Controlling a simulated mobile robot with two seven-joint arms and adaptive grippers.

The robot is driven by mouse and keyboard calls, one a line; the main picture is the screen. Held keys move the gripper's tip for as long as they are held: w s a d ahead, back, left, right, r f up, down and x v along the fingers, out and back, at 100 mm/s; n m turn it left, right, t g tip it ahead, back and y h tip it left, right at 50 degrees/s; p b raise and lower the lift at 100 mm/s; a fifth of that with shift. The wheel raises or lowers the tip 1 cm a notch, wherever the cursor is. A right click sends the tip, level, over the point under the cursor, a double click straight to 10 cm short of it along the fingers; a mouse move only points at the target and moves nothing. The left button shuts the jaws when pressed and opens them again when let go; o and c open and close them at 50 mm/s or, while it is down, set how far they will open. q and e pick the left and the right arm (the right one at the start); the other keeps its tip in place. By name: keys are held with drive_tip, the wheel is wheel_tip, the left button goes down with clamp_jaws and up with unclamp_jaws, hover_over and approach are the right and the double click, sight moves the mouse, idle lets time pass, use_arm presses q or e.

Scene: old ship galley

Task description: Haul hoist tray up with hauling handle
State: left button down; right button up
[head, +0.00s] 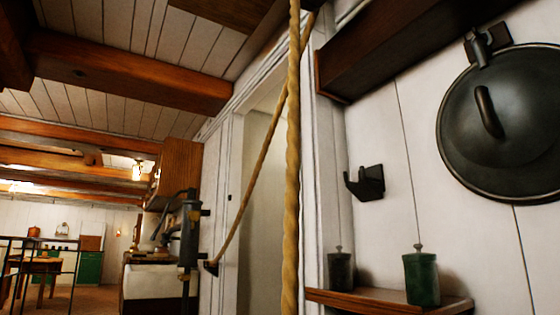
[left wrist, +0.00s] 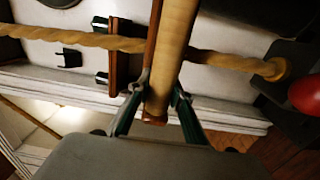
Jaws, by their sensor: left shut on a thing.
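In the left wrist view my left gripper (left wrist: 160,95) is shut on a pale wooden bar, the hauling handle (left wrist: 174,40), which lies between its two fingers. A thick twisted rope (left wrist: 80,39) crosses behind the handle; whether it is fixed to the handle I cannot tell. The rope also hangs straight down the middle of the head view (head: 292,160). A thinner slanting rope (head: 257,172) runs from the top down to a dark wall fitting (head: 211,267). I cannot make out the hoist tray in either view. Neither gripper shows in the head view.
A small wooden shelf (head: 385,301) on the right wall holds a green canister (head: 421,279) and a dark canister (head: 340,270). Above are a black hook (head: 366,182) and a hanging round lid (head: 510,135). A red ball (left wrist: 305,95) sits near the rope's right end.

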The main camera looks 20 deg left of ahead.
use_arm(q)
wheel_tip(320, 180, down, 10)
drive_tip(key=shift+s+a, duration=0.15)
drive_tip(key=shift+a, duration=0.25)
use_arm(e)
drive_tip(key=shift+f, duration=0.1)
use_arm(q)
drive_tip(key=shift+r, duration=0.1)
drive_tip(key=c, duration=1.7)
unclamp_jaws()
drive_tip(key=shift+o, duration=0.9)
drive_tip(key=shift+w+f, duration=0.2)
drive_tip(key=shift+r, duration=0.3)
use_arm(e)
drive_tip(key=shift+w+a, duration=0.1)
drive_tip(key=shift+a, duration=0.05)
use_arm(q)
drive_tip(key=shift+s, duration=0.15)
drive_tip(key=p+v, duration=0.1)
drive_tip(key=v, duration=0.9)
drive_tip(key=shift+s+a+r+p, duration=0.2)
drive_tip(key=shift+s+p, duration=0.15)
drive_tip(key=shift+p, duration=0.05)
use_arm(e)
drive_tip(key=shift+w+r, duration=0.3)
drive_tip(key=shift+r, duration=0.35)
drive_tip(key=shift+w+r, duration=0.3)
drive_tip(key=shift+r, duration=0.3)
